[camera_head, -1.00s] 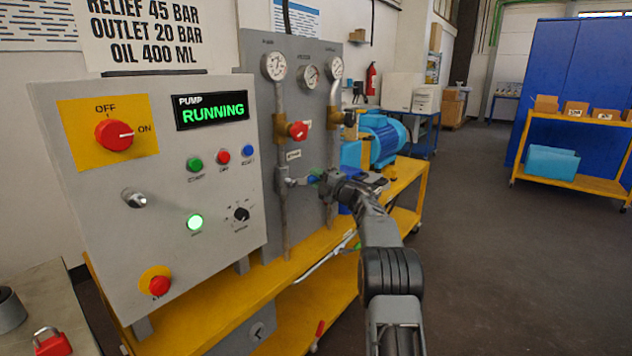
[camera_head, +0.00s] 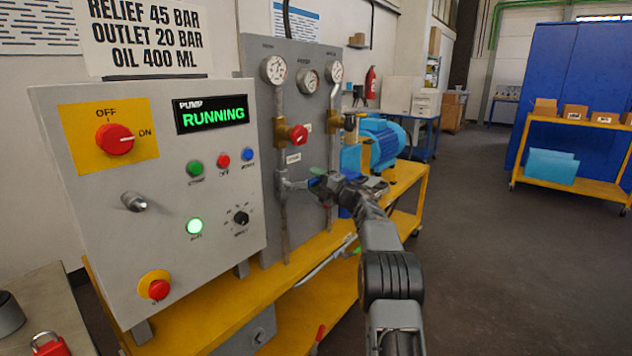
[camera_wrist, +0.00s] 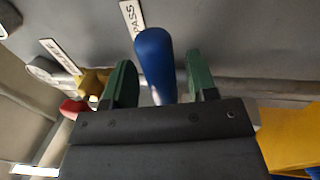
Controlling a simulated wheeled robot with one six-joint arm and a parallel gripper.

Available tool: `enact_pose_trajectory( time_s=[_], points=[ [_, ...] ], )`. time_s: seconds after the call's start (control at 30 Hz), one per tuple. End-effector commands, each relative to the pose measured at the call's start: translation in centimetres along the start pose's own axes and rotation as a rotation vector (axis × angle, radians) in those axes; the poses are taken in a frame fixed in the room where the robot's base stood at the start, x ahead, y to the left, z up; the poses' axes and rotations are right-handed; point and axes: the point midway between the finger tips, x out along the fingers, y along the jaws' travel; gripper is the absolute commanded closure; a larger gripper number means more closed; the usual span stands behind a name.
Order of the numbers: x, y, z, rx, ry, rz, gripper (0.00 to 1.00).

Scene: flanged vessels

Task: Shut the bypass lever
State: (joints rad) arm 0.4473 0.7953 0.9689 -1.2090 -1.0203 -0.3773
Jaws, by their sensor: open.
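The bypass lever has a blue handle (camera_wrist: 155,62). In the wrist view it stands between the two green fingers of my gripper (camera_wrist: 161,78), in front of a grey horizontal pipe. A label ending in "PASS" (camera_wrist: 131,18) is just above it. My gripper is open, with a narrow gap between the handle and each finger. In the head view my gripper (camera_head: 322,181) is at the pipework on the grey panel (camera_head: 306,135), and only a bit of blue shows beside it. The dark gripper body hides the lower end of the handle in the wrist view.
The control box (camera_head: 165,235) with the "RUNNING" display (camera_head: 212,115) stands left of my arm. A red valve knob (camera_head: 298,134) sits on a pipe above my gripper. The yellow cart (camera_head: 225,300) runs below. A blue motor (camera_head: 383,140) is behind my gripper.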

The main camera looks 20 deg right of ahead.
Motion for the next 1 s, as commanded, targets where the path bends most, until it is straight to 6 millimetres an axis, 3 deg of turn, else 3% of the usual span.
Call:
enact_pose_trajectory(
  time_s=[0.27, 0.7, 1.0],
  points=[
    [-1.4, 0.0, 0.1, 0.001, -0.001, -0.001, 0.48],
    [-10.0, 0.1, 0.1, 0.001, -0.003, -0.001, 0.48],
    [-13.3, 0.0, 0.0, 0.001, -0.001, 0.0, 0.48]
  ],
)
